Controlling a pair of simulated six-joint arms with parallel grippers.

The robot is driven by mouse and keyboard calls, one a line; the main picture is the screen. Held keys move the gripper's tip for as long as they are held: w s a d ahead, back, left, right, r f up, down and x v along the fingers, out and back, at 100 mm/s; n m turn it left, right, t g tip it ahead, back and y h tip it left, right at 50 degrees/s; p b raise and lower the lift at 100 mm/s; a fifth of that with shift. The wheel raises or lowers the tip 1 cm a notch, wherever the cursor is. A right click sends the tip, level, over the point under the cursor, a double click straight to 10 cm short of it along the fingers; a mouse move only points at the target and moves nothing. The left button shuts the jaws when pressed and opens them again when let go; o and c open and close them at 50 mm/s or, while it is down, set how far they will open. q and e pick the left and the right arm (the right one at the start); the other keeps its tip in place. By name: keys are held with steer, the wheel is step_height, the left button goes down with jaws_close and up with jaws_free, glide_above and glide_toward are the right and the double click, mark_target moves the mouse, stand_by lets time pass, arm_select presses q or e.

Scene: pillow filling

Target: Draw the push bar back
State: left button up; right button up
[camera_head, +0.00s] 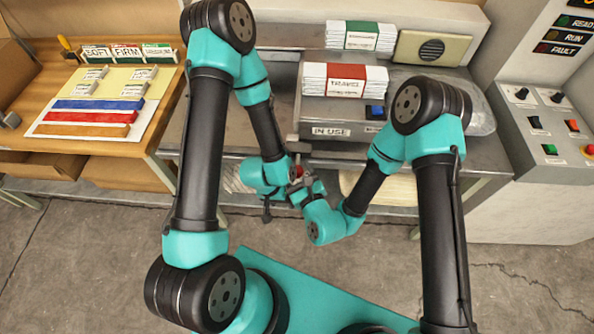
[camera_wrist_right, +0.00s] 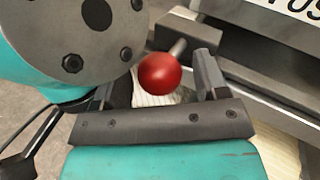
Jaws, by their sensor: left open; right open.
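The push bar shows as a red ball knob (camera_wrist_right: 160,73) on a short metal rod at the front of the grey machine. In the head view the knob (camera_head: 299,171) is small and partly covered by the arms. My right gripper (camera_wrist_right: 163,84) is open, with one finger on each side of the knob. A gap shows between the knob and the right finger; whether the left finger touches it I cannot tell. My left gripper (camera_head: 267,211) hangs small and dark below its teal wrist, just left of the knob, and holds nothing that I can see.
My left wrist crowds close beside the right gripper. The grey machine carries an IN USE plate (camera_head: 331,132), a blue button (camera_head: 375,111) and a TRAVEL stack (camera_head: 343,81). A wooden bench (camera_head: 60,150) with coloured strips stands left. A control cabinet (camera_head: 545,130) stands right.

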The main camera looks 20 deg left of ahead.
steer(key=v, duration=0.6)
steer(key=shift+s+d, duration=0.25)
arm_select(q)
steer(key=shift+c, duration=0.2)
